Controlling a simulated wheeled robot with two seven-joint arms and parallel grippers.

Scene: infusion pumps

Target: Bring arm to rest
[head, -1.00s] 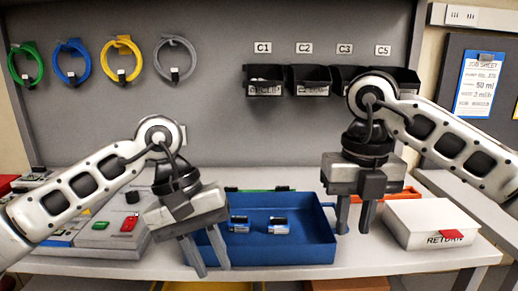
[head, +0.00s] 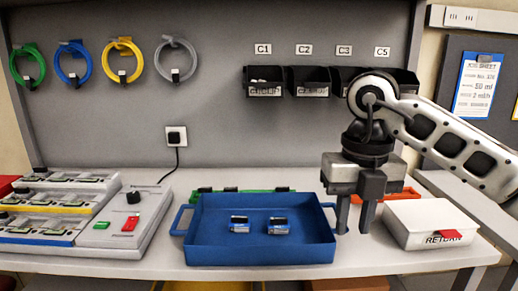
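My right gripper (head: 354,216) hangs pointing down over the right end of the blue tray (head: 262,252), near the white box. Its two fingers are apart with nothing between them. I cannot tell its exact height above the table. My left arm and gripper are out of the head view.
The blue tray holds two small blue-and-silver items (head: 278,226). The white RETURN box (head: 430,222) stands at the right. A grey unit with red and green buttons (head: 125,224) and several racked modules (head: 45,215) stand at the left. Bins (head: 310,80) hang on the back panel.

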